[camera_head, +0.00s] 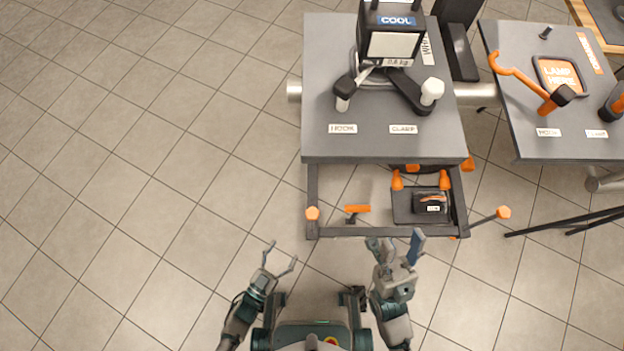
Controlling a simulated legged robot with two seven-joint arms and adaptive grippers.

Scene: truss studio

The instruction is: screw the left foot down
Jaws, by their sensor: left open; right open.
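An orange knob (312,213) sits at the front left corner of the dark lower frame (345,232), under the grey table (385,147). I cannot tell whether this knob belongs to the left foot; no foot is clearly seen touching the floor. A second orange knob (503,212) is at the end of a rod sticking out at the frame's front right. My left gripper (281,254) is open and empty over the floor, below and left of the left knob and apart from it. My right gripper (394,245) is open at the frame's front edge, with no object seen between its fingers.
An orange-topped handle (357,209) and a black tray (405,208) with a small black device lie inside the frame. A lamp marked COOL (390,45) stands on the table. A second grey table (510,120) is at the right. The floor at left is clear.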

